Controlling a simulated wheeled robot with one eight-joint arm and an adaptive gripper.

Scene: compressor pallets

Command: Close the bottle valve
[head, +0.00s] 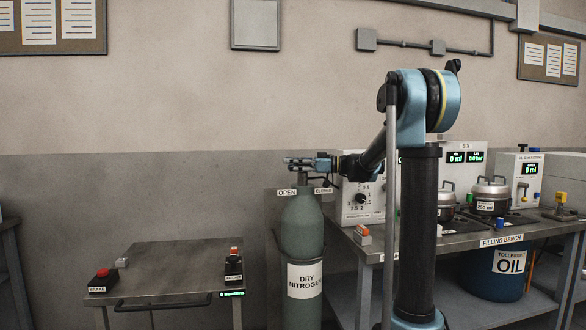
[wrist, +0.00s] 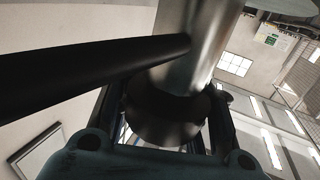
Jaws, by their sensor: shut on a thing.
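The green gas bottle (head: 302,230), labelled DRY NITROGEN, stands upright left of the filling bench. OPEN (head: 287,192) and CLOSED (head: 323,190) labels flank its neck. My gripper (head: 296,162) reaches in level from the right at the bottle's top, over the neck, and is shut on the bottle valve. In the wrist view a grey metal cylinder with a dark lower end (wrist: 165,115) sits between the fingers, and a black bar (wrist: 90,70) runs from it to the left. The fingers and arm hide most of the valve in the head view, so its setting cannot be read.
The filling bench (head: 480,240) stands to the right with a dial box (head: 362,200), metal pots and a blue oil drum (head: 505,270) below. A low metal table (head: 170,268) with brake boxes stands at left. Between it and the bottle is a narrow gap.

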